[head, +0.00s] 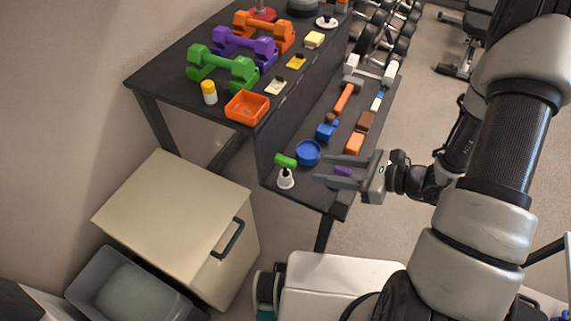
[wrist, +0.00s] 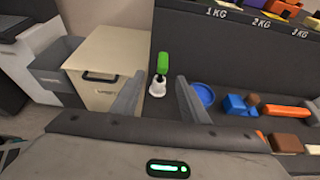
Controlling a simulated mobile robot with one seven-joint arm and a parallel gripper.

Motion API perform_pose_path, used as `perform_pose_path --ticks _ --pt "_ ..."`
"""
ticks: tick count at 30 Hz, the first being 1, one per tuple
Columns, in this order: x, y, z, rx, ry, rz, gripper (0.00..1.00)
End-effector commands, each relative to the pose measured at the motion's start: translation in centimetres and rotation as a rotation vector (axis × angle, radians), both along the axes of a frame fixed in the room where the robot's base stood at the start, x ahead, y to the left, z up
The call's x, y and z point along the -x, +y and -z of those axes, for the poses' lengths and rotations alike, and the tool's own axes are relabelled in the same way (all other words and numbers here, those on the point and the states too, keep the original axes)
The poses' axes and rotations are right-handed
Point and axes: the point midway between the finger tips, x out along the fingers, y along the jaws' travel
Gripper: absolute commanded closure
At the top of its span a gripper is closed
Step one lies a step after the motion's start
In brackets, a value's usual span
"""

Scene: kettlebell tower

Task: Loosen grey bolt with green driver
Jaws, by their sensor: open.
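The green driver (head: 285,161) stands handle up in a white holder (head: 286,180) at the near left corner of the lower shelf. In the wrist view the green handle (wrist: 163,62) and the white holder (wrist: 157,87) show beyond and between my fingers. My gripper (head: 319,168) is open and empty. Its fingers point left towards the driver and are apart from it. I cannot make out the grey bolt in either view.
An orange tray (head: 247,107) and several dumbbells sit on the higher table. A beige cabinet (head: 170,215) stands left, with open floor right of the shelf.

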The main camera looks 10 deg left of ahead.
Motion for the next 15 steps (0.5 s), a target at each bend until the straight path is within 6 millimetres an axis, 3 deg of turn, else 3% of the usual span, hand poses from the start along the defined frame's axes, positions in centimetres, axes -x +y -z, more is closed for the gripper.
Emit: perform_pose_path --ticks 9,15 --pt "-2.0 6.0 2.8 0.001 -0.001 -0.007 0.59" --pt "-2.7 7.6 3.4 0.001 -0.002 -0.003 0.59"
